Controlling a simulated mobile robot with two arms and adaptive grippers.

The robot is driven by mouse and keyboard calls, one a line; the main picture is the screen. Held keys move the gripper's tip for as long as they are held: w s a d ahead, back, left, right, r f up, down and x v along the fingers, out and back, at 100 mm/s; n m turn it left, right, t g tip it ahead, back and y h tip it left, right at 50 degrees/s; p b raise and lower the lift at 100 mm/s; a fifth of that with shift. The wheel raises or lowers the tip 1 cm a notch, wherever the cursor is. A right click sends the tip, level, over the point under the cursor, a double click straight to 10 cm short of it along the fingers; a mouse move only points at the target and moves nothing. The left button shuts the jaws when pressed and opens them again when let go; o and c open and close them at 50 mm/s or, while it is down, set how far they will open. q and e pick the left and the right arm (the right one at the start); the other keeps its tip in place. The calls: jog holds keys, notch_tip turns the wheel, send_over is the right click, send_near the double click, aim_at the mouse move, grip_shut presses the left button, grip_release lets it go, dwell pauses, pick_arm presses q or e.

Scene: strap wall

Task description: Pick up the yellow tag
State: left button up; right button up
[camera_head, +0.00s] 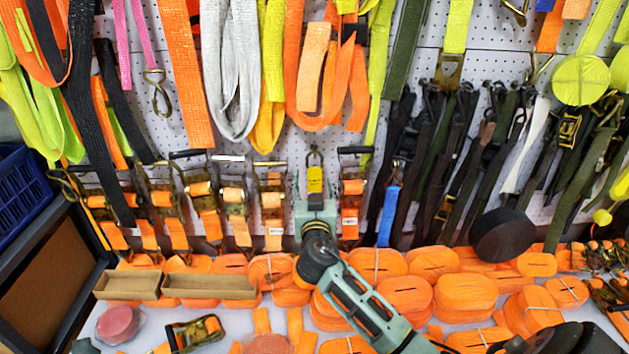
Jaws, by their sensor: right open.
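The yellow tag (315,179) hangs upright from a small hook on the white pegboard, near the middle of the head view. Its lower end sits just above and partly behind my right gripper. My right gripper (315,206) reaches up from the lower right, its pale green fingers apart below the tag. I cannot tell whether the fingers touch the tag. My left gripper is not in view.
Orange ratchet straps (272,205) hang left of the tag, and another orange ratchet (351,205) hangs close at its right. A blue strap (388,215) hangs further right. Rolled orange straps (466,292) cover the shelf below, beside cardboard boxes (208,292).

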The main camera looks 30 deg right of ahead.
aim_at(314, 175)
jog(key=x, duration=0.6)
jog(key=shift+d+f, duration=0.15)
jog(key=c, duration=1.3)
